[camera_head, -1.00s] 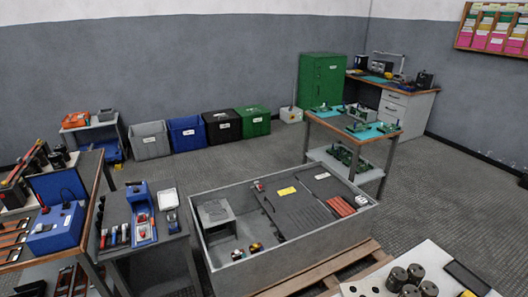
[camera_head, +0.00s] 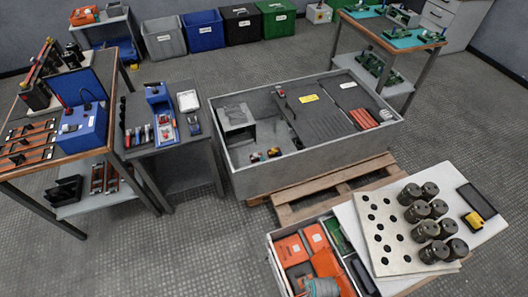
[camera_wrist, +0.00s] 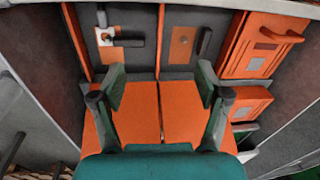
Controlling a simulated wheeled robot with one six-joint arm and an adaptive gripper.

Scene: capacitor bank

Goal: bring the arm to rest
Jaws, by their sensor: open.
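My gripper (camera_wrist: 160,85) is open in the wrist view, its two fingers well apart with nothing between them. Beneath it are flat orange panels (camera_wrist: 187,112) set in a dark grey box. I cannot tell how far the fingertips are above them. In the head view, the crate (camera_head: 280,256) with orange parts is at the bottom centre. A rounded grey-teal shape at the bottom edge there partly covers the crate; I cannot tell which part of my arm it is. The rest of the arm is out of view.
A white table (camera_head: 482,240) with dark cylinders (camera_head: 427,229) and a holed plate (camera_head: 374,217) stands right of the crate. A large grey bin (camera_head: 270,178) on a pallet (camera_head: 352,178) is behind. A workbench (camera_head: 36,175) and small table (camera_head: 178,152) stand left. Floor at lower left is clear.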

